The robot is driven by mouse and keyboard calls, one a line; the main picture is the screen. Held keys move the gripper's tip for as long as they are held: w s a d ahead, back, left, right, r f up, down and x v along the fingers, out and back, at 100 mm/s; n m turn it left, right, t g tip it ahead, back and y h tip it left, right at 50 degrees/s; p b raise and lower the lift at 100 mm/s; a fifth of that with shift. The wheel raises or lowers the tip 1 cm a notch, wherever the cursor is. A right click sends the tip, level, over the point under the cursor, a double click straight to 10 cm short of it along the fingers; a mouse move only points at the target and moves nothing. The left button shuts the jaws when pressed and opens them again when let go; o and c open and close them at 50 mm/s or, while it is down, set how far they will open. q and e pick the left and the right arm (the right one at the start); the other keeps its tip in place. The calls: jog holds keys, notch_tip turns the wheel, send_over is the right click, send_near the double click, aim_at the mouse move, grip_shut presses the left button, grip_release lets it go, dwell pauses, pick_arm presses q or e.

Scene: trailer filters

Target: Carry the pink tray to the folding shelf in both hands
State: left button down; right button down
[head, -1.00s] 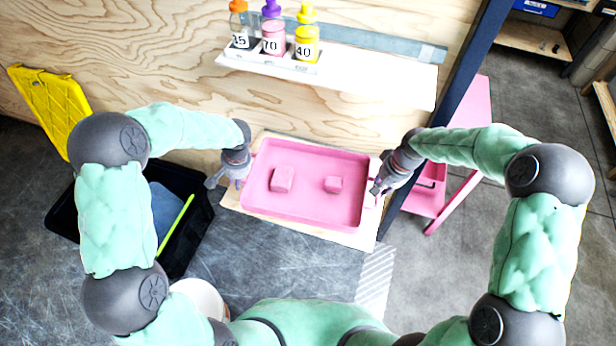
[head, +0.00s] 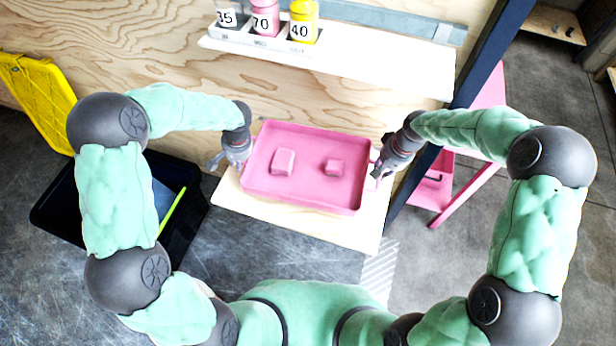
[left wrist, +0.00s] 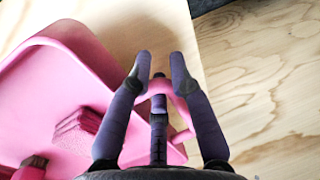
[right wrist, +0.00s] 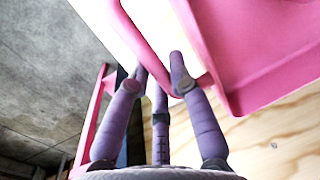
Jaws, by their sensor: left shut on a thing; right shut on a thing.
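The pink tray (head: 308,186) is in front of the plywood wall, over a pale wooden board (head: 300,222). Two pink blocks sit in it, a larger one (head: 283,161) at left and a smaller one (head: 334,167) at right. My left gripper (head: 236,162) is shut on the tray's left handle; the left wrist view shows its fingers around the pink bar (left wrist: 160,89). My right gripper (head: 381,170) is shut on the right handle, also seen in the right wrist view (right wrist: 152,80). Whether the tray touches the board is unclear. I cannot tell which surface is the folding shelf.
A white wall shelf (head: 350,62) holds numbered bottles (head: 265,20) above the tray. A black bin (head: 60,205) with a yellow lid (head: 38,95) stands at left. A dark post (head: 470,95) and a pink stand (head: 440,190) are at right.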

aim_at(372, 185)
pick_arm(q)
jog(key=shift+d+f, duration=0.2)
jog(key=shift+d, duration=0.1)
pick_arm(e)
jog(key=shift+s+a+f, duration=0.15)
jog(key=shift+a+f, duration=0.1)
jog(key=shift+a, duration=0.05)
